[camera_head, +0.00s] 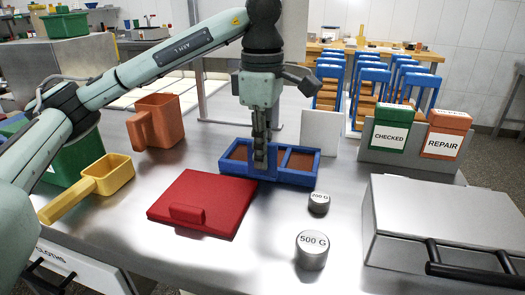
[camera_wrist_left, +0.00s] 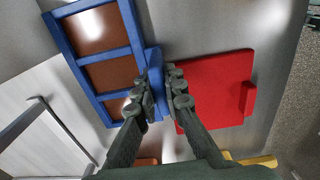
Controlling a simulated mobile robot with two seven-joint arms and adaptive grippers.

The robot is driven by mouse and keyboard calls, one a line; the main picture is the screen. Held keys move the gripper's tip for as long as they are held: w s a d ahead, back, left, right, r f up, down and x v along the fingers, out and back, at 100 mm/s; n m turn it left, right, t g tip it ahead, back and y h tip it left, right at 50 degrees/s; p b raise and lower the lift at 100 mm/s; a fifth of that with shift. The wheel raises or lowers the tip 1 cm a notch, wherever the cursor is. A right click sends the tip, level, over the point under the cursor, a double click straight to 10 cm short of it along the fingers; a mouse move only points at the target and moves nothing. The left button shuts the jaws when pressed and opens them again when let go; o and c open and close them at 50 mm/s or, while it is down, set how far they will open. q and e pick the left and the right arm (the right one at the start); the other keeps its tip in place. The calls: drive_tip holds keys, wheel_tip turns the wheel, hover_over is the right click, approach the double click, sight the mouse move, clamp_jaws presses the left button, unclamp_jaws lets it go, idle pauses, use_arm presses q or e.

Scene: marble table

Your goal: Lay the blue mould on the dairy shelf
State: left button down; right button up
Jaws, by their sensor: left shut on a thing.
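The blue mould (camera_head: 295,180) is a blue frame with brown-floored compartments, at the middle of the metal table. It also shows in the left wrist view (camera_wrist_left: 105,54), with a blue tab on its near side between the fingers. My left gripper (camera_head: 260,160) points down at the mould's near side and is shut on that tab; its fingers show in the wrist view (camera_wrist_left: 164,95). The mould looks level; I cannot tell whether it touches the table. I see no shelf marked dairy. My right gripper is not in view.
A red lid-like plate (camera_head: 205,203) lies close in front of the mould. The 200 G weight (camera_head: 319,203) and 500 G weight (camera_head: 311,250) stand right of it. A yellow scoop (camera_head: 107,177), orange jug (camera_head: 158,122), CHECKED and REPAIR boxes (camera_head: 390,135) and a grey case (camera_head: 435,220) surround it.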

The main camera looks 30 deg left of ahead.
use_arm(q)
drive_tip(key=shift+f, duration=0.1)
drive_tip(key=c, duration=2.1)
unclamp_jaws()
drive_tip(key=o, duration=0.5)
